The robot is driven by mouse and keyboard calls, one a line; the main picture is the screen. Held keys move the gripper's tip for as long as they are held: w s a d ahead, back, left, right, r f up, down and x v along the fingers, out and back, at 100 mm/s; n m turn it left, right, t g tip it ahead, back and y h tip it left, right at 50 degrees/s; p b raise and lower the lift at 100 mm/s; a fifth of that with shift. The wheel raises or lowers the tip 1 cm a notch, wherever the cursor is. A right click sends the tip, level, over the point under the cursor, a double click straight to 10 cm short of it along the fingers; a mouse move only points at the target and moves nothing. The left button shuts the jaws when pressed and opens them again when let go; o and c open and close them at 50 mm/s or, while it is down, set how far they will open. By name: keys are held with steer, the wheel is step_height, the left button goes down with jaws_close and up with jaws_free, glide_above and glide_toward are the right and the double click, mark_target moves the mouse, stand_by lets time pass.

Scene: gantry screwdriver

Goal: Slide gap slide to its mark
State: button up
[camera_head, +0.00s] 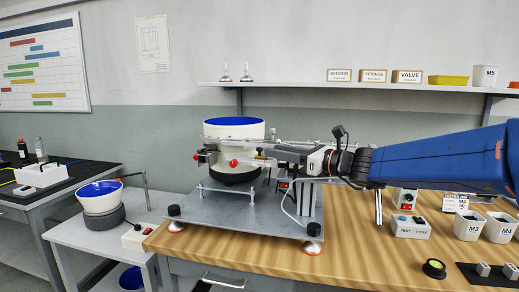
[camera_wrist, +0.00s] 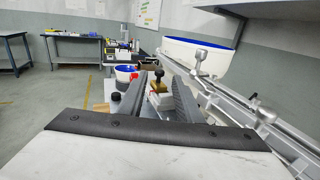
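My gripper (camera_head: 262,155) reaches in from the right, level with the white feeder bowl with a blue inside (camera_head: 232,130). In the wrist view my gripper (camera_wrist: 158,88) has its two dark fingers apart. A small pale block with a brass-coloured knob (camera_wrist: 159,76) shows between or just beyond the fingertips; it may be the gap slide. I cannot tell whether either finger touches it. No mark for the slide can be made out. A grey rail (camera_wrist: 235,105) runs along the right of the fingers. Red knobs (camera_head: 233,162) sit in front of the bowl.
The bowl's machine stands on a grey plate (camera_head: 225,215) with black knobs, on a wooden bench (camera_head: 255,253). A wall shelf (camera_head: 300,84) hangs behind. A smaller blue-lined bowl (camera_head: 100,195) stands on a side table at left.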

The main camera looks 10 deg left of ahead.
mark_target(259, 148)
steer(key=x, duration=0.7)
steer(key=shift+a, duration=0.15)
jaws_close()
